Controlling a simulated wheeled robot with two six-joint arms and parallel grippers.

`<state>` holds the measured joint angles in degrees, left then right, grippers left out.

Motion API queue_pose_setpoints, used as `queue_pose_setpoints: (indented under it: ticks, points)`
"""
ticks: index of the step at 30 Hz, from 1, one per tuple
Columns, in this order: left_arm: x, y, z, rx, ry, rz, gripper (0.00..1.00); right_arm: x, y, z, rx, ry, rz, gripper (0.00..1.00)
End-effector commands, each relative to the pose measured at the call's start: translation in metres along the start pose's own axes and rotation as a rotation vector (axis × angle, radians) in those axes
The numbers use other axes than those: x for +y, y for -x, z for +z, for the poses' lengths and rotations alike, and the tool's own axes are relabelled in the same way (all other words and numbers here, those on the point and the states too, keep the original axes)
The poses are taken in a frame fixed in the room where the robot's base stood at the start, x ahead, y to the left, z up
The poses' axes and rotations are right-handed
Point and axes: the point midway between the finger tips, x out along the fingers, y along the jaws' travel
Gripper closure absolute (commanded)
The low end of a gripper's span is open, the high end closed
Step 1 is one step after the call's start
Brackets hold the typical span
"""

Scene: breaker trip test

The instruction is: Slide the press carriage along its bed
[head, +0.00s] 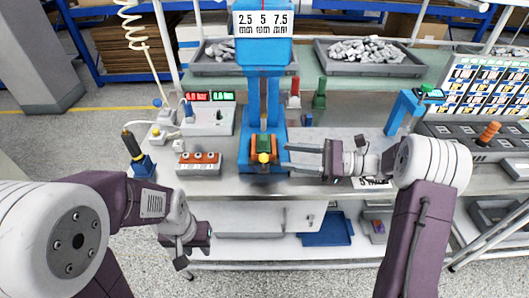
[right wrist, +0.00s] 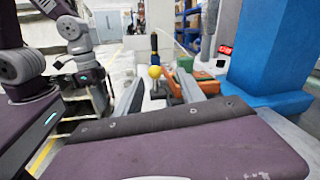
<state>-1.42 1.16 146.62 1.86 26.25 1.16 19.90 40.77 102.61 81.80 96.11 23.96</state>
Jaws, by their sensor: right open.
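The blue press (head: 263,95) stands on the bench in the middle of the head view. Its orange carriage (head: 273,147) with a yellow ball knob (head: 263,157) sits low on the blue bed (head: 262,169). My right gripper (head: 288,157) is open just right of the carriage, fingers pointing left at it. In the right wrist view the yellow knob (right wrist: 155,72) appears between the open fingers, beyond their tips, and the orange carriage (right wrist: 188,84) is partly behind the right finger. I cannot tell whether they touch. My left gripper (head: 186,252) hangs in front of the bench, its jaws unclear.
Left of the press are a block with red-orange tops (head: 198,162), a meter box with displays (head: 209,114) and a screwdriver-like tool in a blue stand (head: 136,152). A blue stand (head: 405,108) is at right. Trays of parts (head: 368,55) are behind.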

Motion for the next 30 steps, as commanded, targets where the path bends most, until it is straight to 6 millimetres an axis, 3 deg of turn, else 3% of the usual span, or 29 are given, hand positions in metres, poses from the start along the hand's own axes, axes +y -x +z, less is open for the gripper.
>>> queue_pose_setpoints:
  ticks: [2, 7, 21, 30]
  points:
    - [0.000, -0.008, 0.002, -0.001, 0.000, 0.000, 0.66, 0.000, 0.009, -0.016, 0.001, -0.022, -0.023, 0.54]
    - [0.000, -0.006, 0.001, 0.000, 0.000, 0.000, 0.66, -0.001, 0.009, -0.015, 0.004, -0.021, -0.028, 0.54]
    - [0.000, -0.011, 0.002, 0.000, 0.000, 0.000, 0.66, -0.003, -0.073, -0.015, 0.006, -0.020, -0.024, 0.54]
    - [0.000, -0.011, 0.002, 0.000, 0.000, 0.000, 0.66, -0.003, -0.080, -0.015, 0.007, -0.020, -0.027, 0.54]
